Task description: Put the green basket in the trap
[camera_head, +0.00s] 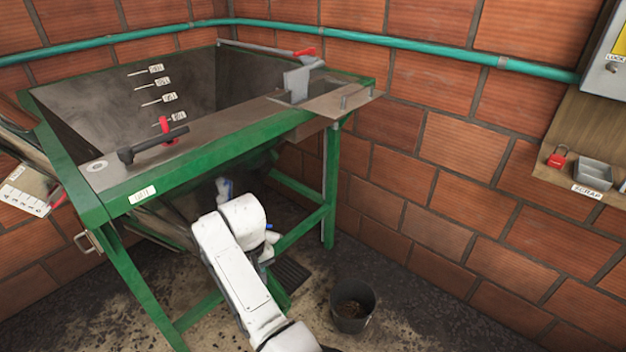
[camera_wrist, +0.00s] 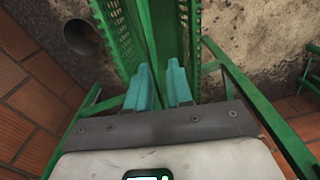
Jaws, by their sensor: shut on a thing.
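The green basket, with perforated walls (camera_wrist: 118,32), shows in the wrist view, running away from my fingers. My gripper (camera_wrist: 160,78) has two teal fingers closed on part of it; the exact contact is partly hidden by the fingers. In the head view my white arm reaches down beside the green-framed hopper and hides most of the grip. A dark slotted grate (camera_head: 291,273) lies on the floor right of my arm; I cannot tell for sure whether it is the trap.
The steel hopper in a green frame (camera_head: 210,146) stands close to my arm, its legs and braces around it. A grey bucket (camera_head: 352,305) stands on the floor to the right. Brick walls and a scrap shelf (camera_head: 580,165) bound the right side.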

